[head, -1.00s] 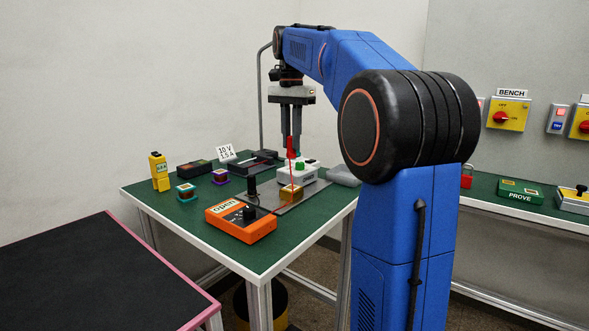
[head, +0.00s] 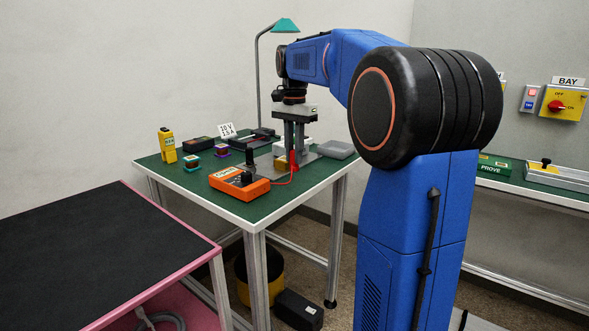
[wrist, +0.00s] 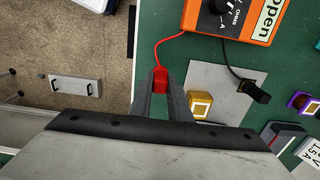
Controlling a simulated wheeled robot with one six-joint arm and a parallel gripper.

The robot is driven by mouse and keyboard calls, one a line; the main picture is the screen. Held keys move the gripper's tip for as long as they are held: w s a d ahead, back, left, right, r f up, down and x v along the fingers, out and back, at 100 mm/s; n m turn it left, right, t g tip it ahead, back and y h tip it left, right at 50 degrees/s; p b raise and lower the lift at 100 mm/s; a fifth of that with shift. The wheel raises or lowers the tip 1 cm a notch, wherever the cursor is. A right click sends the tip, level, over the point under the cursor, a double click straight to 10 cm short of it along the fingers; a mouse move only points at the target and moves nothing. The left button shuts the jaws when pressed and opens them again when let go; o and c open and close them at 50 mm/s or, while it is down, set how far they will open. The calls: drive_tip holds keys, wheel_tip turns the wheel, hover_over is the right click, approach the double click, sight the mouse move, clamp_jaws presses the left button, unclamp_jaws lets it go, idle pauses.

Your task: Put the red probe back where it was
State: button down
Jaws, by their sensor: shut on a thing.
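The red probe (wrist: 160,78) is held between the fingers of my gripper (wrist: 161,92), which is shut on it. In the head view the red probe (head: 294,160) shows low beside the fingers of my gripper (head: 295,148), near the table's right edge. A red lead runs from it to the orange meter (head: 240,184), which reads "open". A yellow block (wrist: 201,106) sits on the plate, beside my gripper. Whether the probe's tip touches anything is hidden.
A yellow tester (head: 167,146), small teal and purple blocks and a "10 V" card (head: 227,130) stand farther left and back. A grey lidded box (head: 335,149) lies at the back right. A black-topped table (head: 90,250) stands at the left front.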

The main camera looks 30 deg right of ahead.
sight(294, 166)
drive_tip(key=shift+f, duration=2.2)
drive_tip(key=c, duration=1.7)
unclamp_jaws()
drive_tip(key=shift+f, duration=0.1)
drive_tip(key=shift+o, duration=0.2)
wheel_tip(294, 166, up, 12)
drive_tip(key=shift+r, duration=0.15)
